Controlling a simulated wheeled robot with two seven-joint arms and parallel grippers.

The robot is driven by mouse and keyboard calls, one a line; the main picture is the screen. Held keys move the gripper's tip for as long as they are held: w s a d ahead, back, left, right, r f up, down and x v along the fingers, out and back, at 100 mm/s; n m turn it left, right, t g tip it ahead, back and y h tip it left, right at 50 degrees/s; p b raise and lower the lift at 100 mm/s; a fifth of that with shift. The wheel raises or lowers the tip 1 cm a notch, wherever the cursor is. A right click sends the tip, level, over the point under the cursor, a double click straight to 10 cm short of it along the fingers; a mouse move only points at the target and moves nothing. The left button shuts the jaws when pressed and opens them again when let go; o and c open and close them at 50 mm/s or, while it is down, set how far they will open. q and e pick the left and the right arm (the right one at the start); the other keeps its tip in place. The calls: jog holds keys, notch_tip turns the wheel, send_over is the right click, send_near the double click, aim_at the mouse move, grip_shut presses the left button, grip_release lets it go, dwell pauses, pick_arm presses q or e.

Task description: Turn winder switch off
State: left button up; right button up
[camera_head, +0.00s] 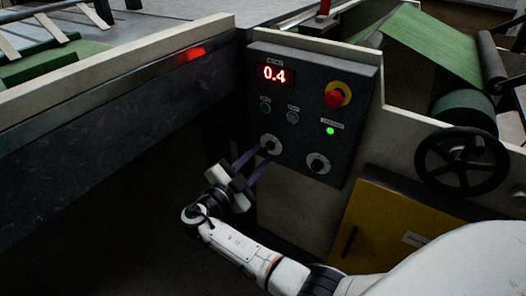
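A dark control panel (348,110) stands at the centre, with two round rotary switches low on its face. The left switch (271,143) has a pale round plate and a dark knob. The right switch (318,164) looks similar. Their labels are too small to read, so I cannot tell which is the winder switch. My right gripper (261,153) comes up from below, its two dark fingers apart with a gap between them. The fingertips are at the lower left of the left switch; I cannot tell whether they touch it. My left gripper is not in view.
The panel has a red display (273,74) reading 0.4, a red stop button (334,98) on yellow, small buttons and a lit green lamp (330,131). A black handwheel (462,161) and a yellow cabinet door (389,232) are at right. A long machine rail (120,52) is at left.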

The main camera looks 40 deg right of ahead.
aim_at(268, 147)
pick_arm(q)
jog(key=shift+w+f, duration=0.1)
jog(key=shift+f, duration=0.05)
pick_arm(e)
jog(key=shift+x, duration=1.45)
jog(key=shift+a, duration=0.1)
grip_shut()
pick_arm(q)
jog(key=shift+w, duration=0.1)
